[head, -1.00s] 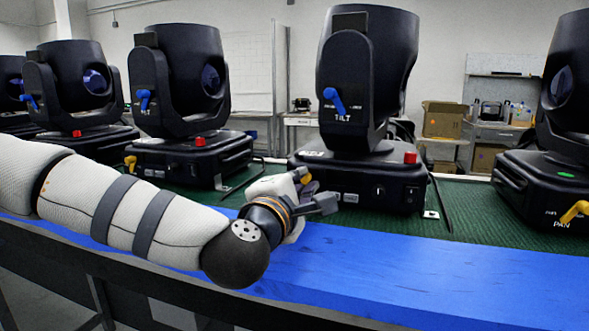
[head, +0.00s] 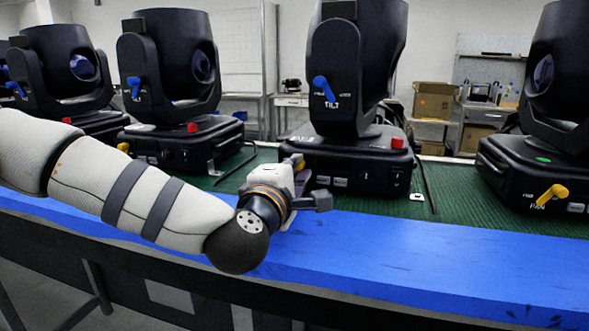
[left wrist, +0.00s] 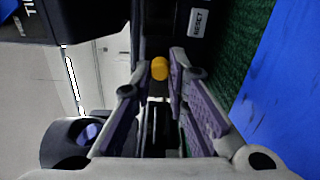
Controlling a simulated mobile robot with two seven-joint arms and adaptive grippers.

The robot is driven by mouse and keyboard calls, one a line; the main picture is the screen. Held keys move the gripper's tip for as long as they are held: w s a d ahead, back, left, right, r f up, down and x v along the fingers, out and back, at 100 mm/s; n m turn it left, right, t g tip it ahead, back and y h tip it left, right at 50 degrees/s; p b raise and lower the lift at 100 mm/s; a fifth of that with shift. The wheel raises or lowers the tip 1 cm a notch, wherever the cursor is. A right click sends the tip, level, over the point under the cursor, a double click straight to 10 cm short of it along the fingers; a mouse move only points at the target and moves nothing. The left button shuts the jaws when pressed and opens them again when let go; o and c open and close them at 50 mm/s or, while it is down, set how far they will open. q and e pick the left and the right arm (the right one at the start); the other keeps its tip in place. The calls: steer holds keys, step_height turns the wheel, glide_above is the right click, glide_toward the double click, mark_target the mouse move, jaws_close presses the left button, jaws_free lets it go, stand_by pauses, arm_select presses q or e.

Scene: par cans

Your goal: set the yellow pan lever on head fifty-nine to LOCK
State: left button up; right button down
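The moving-head light in the middle (head: 358,70) has a blue tilt lever (head: 324,88) on its yoke and a black base (head: 360,172). Its number cannot be read. My left gripper (head: 300,172) is low in front of the left part of that base. In the left wrist view a yellow lever end (left wrist: 159,68) shows between the fingertips of my left gripper (left wrist: 157,66), with gaps at both sides; the fingers are open. In the head view this lever is hidden behind my gripper, so its setting cannot be read. My right gripper is not in view.
The blue table edge (head: 430,240) runs in front of the green mat (head: 455,200). Another light (head: 560,80) stands right, with its yellow lever (head: 552,196) near its base. More lights stand left, one with a red button (head: 192,127). A RESET label (left wrist: 198,24) is beside the lever.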

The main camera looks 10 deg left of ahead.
arm_select(q)
steer(key=o, duration=0.3)
steer(key=s, duration=0.7)
steer(key=shift+s+a, duration=0.1)
steer(key=shift+s, duration=0.2)
